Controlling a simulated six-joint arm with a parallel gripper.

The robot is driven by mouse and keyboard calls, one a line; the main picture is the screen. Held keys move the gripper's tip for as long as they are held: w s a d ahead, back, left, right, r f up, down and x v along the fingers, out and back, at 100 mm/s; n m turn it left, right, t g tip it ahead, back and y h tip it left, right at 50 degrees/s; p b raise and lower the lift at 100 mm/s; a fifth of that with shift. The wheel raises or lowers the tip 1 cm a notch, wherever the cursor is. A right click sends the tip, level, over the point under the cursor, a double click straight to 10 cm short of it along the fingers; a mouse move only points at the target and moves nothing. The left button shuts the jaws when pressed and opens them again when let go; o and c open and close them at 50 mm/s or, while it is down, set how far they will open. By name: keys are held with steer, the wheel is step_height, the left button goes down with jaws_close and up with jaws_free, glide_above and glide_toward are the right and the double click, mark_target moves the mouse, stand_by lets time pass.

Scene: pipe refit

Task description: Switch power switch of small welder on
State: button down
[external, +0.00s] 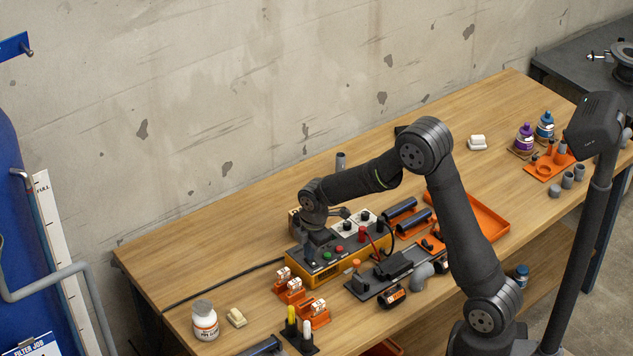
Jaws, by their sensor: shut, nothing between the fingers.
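The small welder (304,277) looks to be the yellow box with a dark top panel, standing on the wooden bench near its middle. Its top carries a green button, red knobs and white panels with black dials. I cannot tell which control is the power switch, or its position, at this size. My gripper (318,240) is shut and empty, pointing down at the left part of the welder's top. My wrist hides part of the panel, and I cannot tell whether the fingertips touch it.
A black cable (225,283) runs left from the welder. An orange tray (485,216) lies to the right. The bench's back left is clear. A dark post (575,250) rises at right.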

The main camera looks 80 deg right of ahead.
steer(key=shift+f, duration=0.15)
steer(key=shift+d+f+g, duration=0.1)
steer(key=shift+f+g, duration=0.1)
steer(key=shift+g, duration=0.1)
stand_by(0.5)
steer(key=shift+s+a+r, duration=0.15)
steer(key=shift+s+a, duration=0.35)
steer(key=shift+a, duration=0.1)
steer(key=shift+r, duration=0.1)
step_height(320, 180, up, 14)
steer(key=s+a, duration=0.1)
steer(key=shift+s+a, duration=0.2)
